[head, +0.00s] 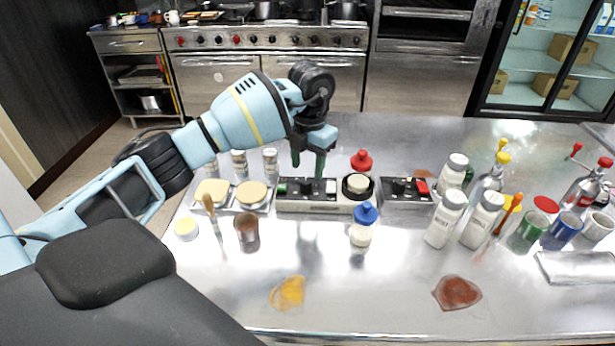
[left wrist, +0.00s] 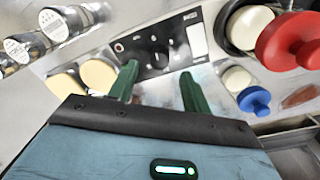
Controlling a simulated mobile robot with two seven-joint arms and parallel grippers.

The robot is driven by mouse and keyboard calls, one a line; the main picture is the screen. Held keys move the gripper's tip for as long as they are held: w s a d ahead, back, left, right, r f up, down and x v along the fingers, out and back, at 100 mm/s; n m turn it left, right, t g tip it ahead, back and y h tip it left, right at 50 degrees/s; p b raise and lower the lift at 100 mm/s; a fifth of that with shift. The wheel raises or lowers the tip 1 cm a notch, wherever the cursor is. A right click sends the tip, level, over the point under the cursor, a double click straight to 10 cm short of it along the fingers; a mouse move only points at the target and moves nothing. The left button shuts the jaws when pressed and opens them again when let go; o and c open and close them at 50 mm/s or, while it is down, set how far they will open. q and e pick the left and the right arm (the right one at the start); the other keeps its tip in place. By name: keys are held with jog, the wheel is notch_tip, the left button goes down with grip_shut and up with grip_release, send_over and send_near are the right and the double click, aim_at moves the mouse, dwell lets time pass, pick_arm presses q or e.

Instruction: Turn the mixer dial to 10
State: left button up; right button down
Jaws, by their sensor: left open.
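The mixer (head: 307,208) is a low grey metal unit with a black control panel on the table, and a round cream-topped part (head: 357,184) stands at its right end. In the left wrist view its black panel (left wrist: 140,38) carries small markings and a black dial (left wrist: 159,59). The number the dial points to is too small to read. My left gripper (head: 307,170) points down over the panel. In the left wrist view its two green fingers (left wrist: 158,72) are apart, with the dial just beyond and between the tips; contact cannot be told. My right gripper is not in view.
A second black panel unit (head: 405,203) with a red button is to the right. The front table has orange and red spills.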

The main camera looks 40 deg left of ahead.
aim_at(307, 181)
pick_arm(q)
jog(key=shift+a+f, duration=0.1)
jog(key=shift+f, duration=2.25)
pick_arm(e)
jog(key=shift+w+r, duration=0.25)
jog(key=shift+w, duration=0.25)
pick_arm(q)
jog(key=c, duration=1)
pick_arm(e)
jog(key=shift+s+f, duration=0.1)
